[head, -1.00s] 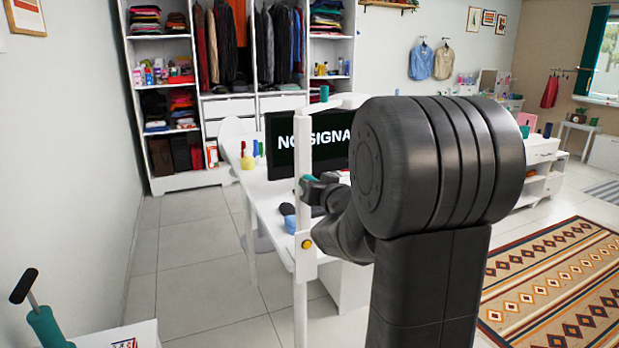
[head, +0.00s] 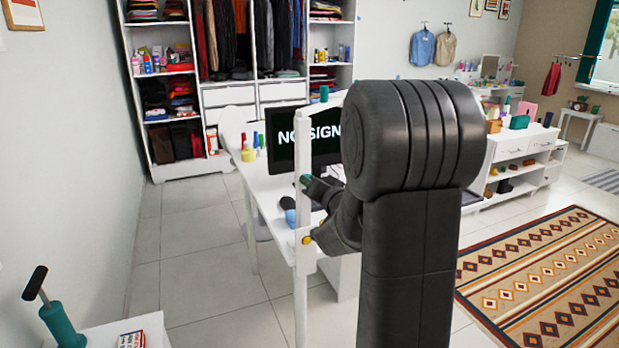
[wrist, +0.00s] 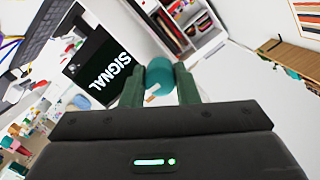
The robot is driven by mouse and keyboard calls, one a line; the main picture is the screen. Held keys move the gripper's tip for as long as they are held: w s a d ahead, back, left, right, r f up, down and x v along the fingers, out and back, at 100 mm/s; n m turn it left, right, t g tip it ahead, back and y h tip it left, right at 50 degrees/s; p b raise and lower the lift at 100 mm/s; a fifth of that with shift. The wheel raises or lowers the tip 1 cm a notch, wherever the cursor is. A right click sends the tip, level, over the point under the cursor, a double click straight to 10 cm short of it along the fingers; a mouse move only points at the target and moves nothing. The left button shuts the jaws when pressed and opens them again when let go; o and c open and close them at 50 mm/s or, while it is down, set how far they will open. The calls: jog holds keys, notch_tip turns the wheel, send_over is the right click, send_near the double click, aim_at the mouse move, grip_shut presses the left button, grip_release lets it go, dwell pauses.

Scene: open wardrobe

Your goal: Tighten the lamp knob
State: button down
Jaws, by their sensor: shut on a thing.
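The lamp is a white upright post (head: 303,275) with a slanting white arm at its top. A teal cylinder (head: 324,93) sits on that arm and a yellow disc (head: 306,240) is low on the post. My gripper (head: 308,182) is beside the post at mid height, partly hidden by my arm. In the wrist view a teal knob (wrist: 160,74) is between the two green fingers of my gripper (wrist: 158,82), which are shut on it. A pale piece shows just below the knob.
A white desk (head: 262,188) with a monitor (head: 283,140) reading "NO SIGNAL" stands behind the post. An open wardrobe (head: 255,95) is at the back. A teal pump-like object (head: 62,325) stands at lower left. Tiled floor (head: 200,250) is clear left of the desk.

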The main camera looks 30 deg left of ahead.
jog(key=m+p, duration=0.3)
jog(key=m, duration=0.2)
jog(key=shift+r+y, duration=0.1)
jog(key=shift+y, duration=0.2)
jog(key=m+p, duration=0.1)
jog(key=m, duration=0.2)
jog(key=shift+m, duration=0.4)
jog(key=c, duration=0.8)
grip_release()
jog(key=v, duration=0.8)
jog(key=shift+f+b, duration=0.2)
jog(key=shift+b, duration=0.2)
jog(key=shift+w, duration=0.15)
jog(key=shift+p+x, duration=0.5)
jog(key=shift+x, duration=3.45)
